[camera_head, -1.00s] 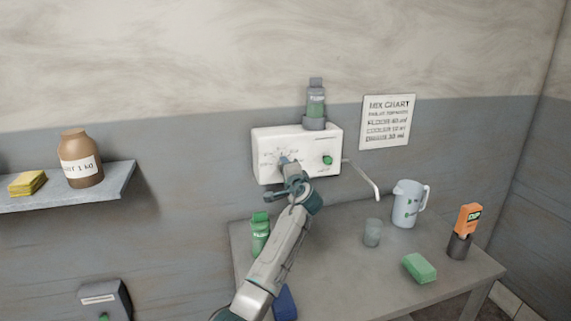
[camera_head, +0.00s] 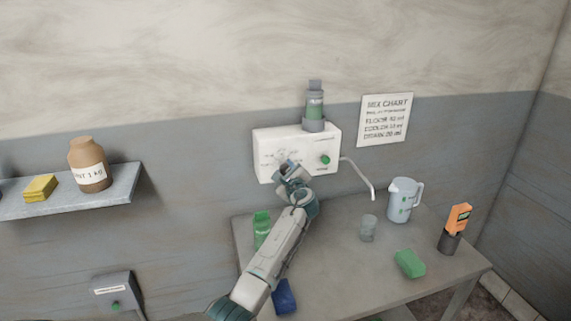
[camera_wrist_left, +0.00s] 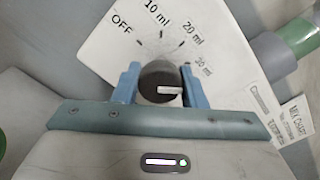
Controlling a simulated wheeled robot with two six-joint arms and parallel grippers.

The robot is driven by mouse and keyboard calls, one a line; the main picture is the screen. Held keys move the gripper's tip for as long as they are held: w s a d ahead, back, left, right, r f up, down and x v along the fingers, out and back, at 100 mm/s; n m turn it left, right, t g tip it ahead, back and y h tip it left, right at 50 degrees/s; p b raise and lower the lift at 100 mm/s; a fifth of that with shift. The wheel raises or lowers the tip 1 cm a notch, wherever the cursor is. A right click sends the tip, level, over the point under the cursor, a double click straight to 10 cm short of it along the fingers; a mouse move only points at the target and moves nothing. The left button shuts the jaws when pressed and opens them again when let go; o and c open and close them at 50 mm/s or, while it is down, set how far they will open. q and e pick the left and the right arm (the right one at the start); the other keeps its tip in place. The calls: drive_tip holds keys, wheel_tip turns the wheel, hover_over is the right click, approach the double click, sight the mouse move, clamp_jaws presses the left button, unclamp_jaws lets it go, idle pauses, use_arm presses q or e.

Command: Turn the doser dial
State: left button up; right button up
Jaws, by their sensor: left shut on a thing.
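The doser (camera_head: 265,142) is a white box on the wall with a green button (camera_head: 325,159) and a bottle (camera_head: 315,104) on top. Its dial (camera_wrist_left: 157,76) is a dark round knob with a white pointer mark. In the left wrist view the mark points right, just below the 30 ml label; OFF, 10 ml and 20 ml lie round the other way. My left gripper (camera_head: 285,168) is at the doser's front, and its two blue fingers (camera_wrist_left: 160,85) are shut on the dial, one each side. My right gripper is not in view.
A spout (camera_head: 362,177) bends down from the doser's right side. A shelf (camera_head: 75,205) is at left.

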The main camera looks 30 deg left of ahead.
use_arm(q)
drive_tip(key=m+p, duration=0.2)
drive_tip(key=m, duration=0.1)
drive_tip(key=shift+m, duration=0.3)
drive_tip(key=shift+m+p, duration=0.45)
drive_tip(key=shift+m, duration=0.75)
drive_tip(key=shift+f+m, duration=0.1)
drive_tip(key=shift+m, duration=1)
drive_tip(key=o, duration=1)
drive_tip(key=b+v, duration=0.3)
drive_tip(key=v, duration=0.7)
drive_tip(key=shift+s+d+b, duration=0.2)
drive_tip(key=shift+d+b, duration=0.1)
